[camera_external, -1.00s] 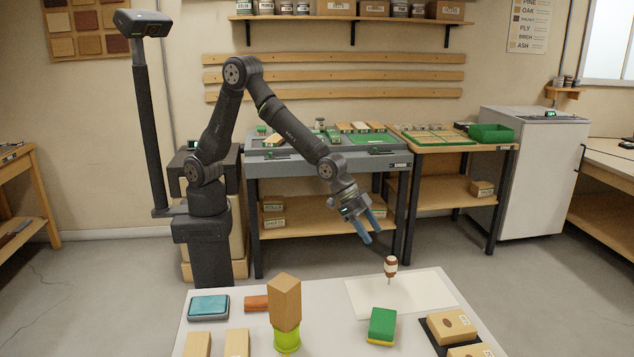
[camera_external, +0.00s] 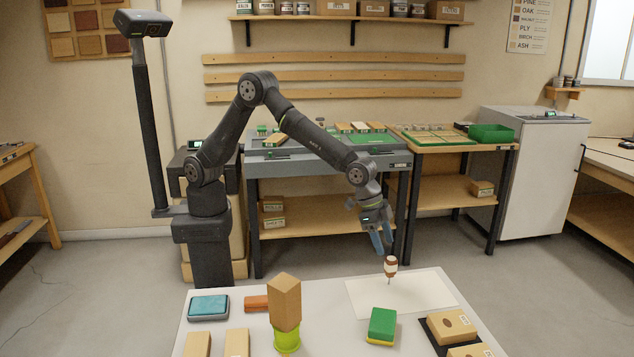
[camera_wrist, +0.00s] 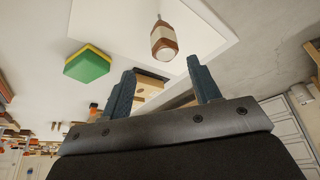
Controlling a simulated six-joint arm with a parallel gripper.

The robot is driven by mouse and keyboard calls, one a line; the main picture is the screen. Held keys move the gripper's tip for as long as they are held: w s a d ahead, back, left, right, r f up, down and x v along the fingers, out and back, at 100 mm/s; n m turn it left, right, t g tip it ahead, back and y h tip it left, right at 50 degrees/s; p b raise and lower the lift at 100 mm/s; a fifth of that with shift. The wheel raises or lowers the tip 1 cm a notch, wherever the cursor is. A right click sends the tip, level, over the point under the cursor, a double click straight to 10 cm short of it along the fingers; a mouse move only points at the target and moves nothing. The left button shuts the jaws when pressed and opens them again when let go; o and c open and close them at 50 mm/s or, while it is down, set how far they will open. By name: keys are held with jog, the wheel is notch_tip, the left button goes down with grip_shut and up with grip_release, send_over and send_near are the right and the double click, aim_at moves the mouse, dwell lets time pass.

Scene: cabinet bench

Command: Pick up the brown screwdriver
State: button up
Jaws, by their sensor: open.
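The brown screwdriver (camera_external: 390,265) stands upright on the white sheet (camera_external: 425,290), its brown-and-cream handle up and its thin shaft down. In the wrist view its handle (camera_wrist: 164,42) shows beyond my fingertips, above the gap between them. My gripper (camera_external: 383,243) points down and hangs above and behind the screwdriver, near the table's back edge. Its blue fingers (camera_wrist: 164,80) are spread in the wrist view with nothing held between them. I see a clear gap between the fingers and the handle in the wrist view.
A green-and-yellow sponge-like block (camera_external: 382,325) lies in front of the screwdriver. A tall wooden block (camera_external: 285,300) stands on a lime-green cup (camera_external: 287,341) to the left. Wooden blocks on a black tray (camera_external: 434,339) sit at right. The sheet around the screwdriver is clear.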

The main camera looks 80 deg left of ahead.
aim_at(390, 258)
jog(key=shift+a+x, duration=0.15)
jog(key=shift+x, duration=1.8)
jog(key=shift+a+x, duration=0.15)
jog(key=shift+x, duration=1.75)
jog(key=shift+w, duration=0.2)
jog(key=c, duration=1.1)
